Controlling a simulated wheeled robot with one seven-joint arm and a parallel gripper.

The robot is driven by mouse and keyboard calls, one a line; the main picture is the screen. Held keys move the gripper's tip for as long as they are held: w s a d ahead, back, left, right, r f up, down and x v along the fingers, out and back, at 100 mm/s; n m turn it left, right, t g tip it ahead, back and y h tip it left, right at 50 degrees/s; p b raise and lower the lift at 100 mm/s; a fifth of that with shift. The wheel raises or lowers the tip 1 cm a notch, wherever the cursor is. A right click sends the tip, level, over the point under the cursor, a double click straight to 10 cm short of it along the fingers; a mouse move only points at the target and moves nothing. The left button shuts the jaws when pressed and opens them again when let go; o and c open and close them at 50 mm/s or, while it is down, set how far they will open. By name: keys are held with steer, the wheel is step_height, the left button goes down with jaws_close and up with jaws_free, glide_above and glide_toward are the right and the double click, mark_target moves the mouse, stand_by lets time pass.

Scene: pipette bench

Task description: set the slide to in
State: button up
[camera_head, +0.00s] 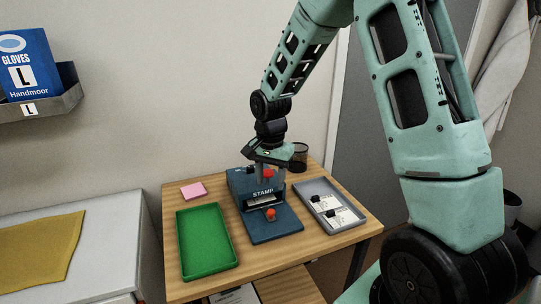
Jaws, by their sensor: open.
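A blue stamp device (241,184) marked STAMP stands on the wooden table. A flat blue plate (277,225) extends from its front, with a red-orange knob (271,214) at the device's mouth. Whether this knob or the plate is the slide, I cannot tell. A pale piece lies in the dark mouth. My gripper (266,170) points down over the top of the device, with its fingers open. A second red part (269,174) shows at the fingers; I cannot tell whether they touch it. My gripper hides part of the device's top.
A green tray (206,266) lies left of the device, with a pink pad (194,190) behind it. A grey tray (353,220) with cards and black-topped items lies right. A dark mesh cup (300,157) stands at the back. The table's front strip (300,252) is clear.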

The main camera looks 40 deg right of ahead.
step_height(320, 180, up, 8)
steer(key=shift+f, duration=0.15)
stand_by(0.6)
